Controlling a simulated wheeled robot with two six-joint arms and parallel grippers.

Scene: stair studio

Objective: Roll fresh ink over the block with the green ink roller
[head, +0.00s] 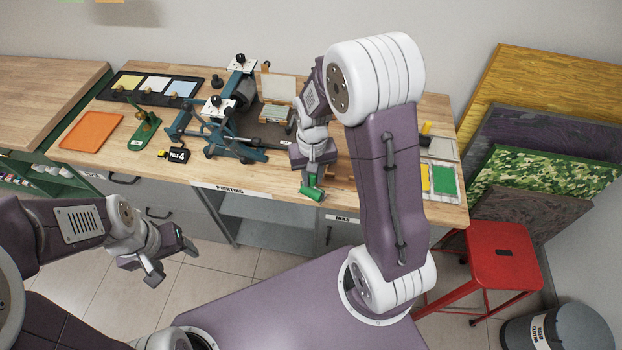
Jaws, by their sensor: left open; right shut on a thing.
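The green ink roller (312,193) is held in my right gripper (315,173), which is shut on its handle. The roller hangs near the front edge of the workbench, above the "PRINTING" and "INKS" labels; I cannot tell whether it touches the top. A small pale block-like piece (276,112) lies on the dark bed of the blue press, left of my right arm; I cannot tell for sure that it is the block. The green ink patch (445,182) is on the bench at right. My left gripper (174,262) is open and empty, low in front of the bench.
The blue press (235,152) stands mid-bench. An orange mat (91,131), a green stand (143,132) and a black tray (153,88) with colored sheets are at left. A red stool (503,256) stands at right. My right arm hides part of the bench.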

